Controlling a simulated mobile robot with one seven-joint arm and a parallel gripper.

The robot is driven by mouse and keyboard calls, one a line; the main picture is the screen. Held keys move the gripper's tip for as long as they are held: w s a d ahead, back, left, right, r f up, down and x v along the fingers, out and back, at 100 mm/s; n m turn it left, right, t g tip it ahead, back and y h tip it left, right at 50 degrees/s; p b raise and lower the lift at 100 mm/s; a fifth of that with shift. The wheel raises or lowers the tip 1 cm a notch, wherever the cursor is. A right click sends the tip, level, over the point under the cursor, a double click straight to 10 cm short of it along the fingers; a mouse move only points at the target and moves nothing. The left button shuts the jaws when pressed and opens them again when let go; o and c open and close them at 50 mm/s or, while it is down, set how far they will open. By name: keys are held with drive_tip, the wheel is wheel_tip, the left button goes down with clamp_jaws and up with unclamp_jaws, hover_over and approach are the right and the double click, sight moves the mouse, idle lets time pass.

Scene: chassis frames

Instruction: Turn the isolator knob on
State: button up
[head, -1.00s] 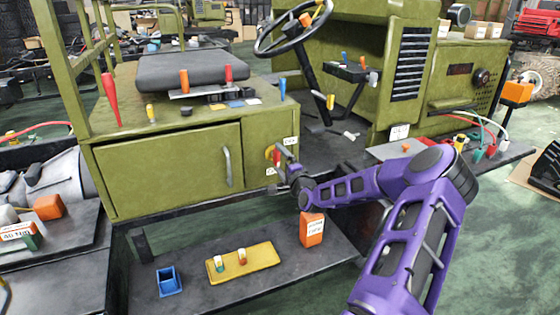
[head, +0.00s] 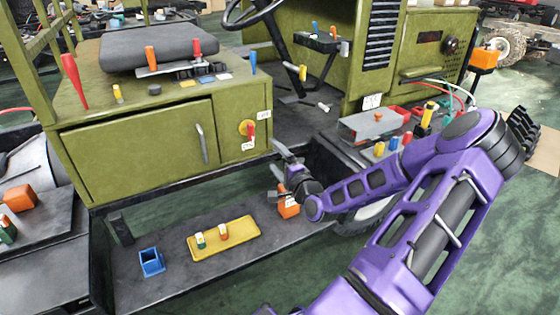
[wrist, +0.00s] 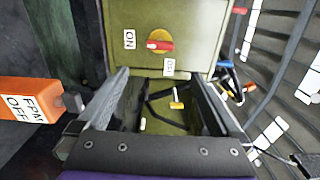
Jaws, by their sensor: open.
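The isolator knob (head: 251,131) is a red handle on a yellow disc at the right end of the olive cabinet front. In the wrist view the knob (wrist: 160,45) is straight ahead beyond the fingertips. Its red handle lies roughly along the line towards the ON label (wrist: 129,39); I cannot tell which end is the pointer. A second small label (wrist: 168,66) sits below the disc there. My gripper (head: 277,160) is open and empty, to the right of and below the knob, apart from it. Both fingers also show in the wrist view (wrist: 160,78).
An orange labelled block (head: 288,207) stands near my gripper; it is at the left in the wrist view (wrist: 28,100). A yellow tray (head: 225,238) and a blue holder (head: 151,262) lie on the lower step. The steering column and a lever panel (head: 318,40) stand behind.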

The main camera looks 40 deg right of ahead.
drive_tip(key=shift+v, duration=1.35)
